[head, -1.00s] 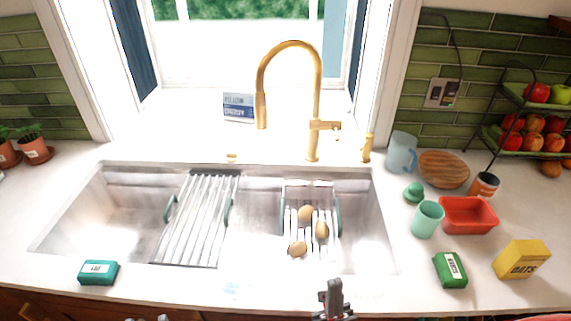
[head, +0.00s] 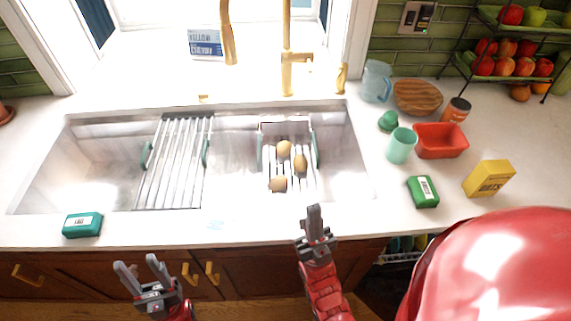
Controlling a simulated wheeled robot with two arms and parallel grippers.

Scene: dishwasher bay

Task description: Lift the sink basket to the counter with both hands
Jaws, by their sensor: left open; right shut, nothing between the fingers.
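The sink basket (head: 291,184) is a wire rack with green side handles, sitting in the right part of the sink. Several brown, potato-like items (head: 284,149) lie in it. My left gripper (head: 142,267) is open and empty, in front of the cabinet doors, below the counter edge and left of the basket. My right gripper (head: 314,216) is shut and empty, at the counter's front edge just in front of the basket, apart from it.
A slatted drying rack (head: 174,165) lies across the sink's left part. A gold faucet (head: 287,60) stands behind the sink. A teal box (head: 82,225) is at front left. A cup (head: 401,146), red container (head: 441,141), green box (head: 423,191) and yellow box (head: 488,179) crowd the right counter.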

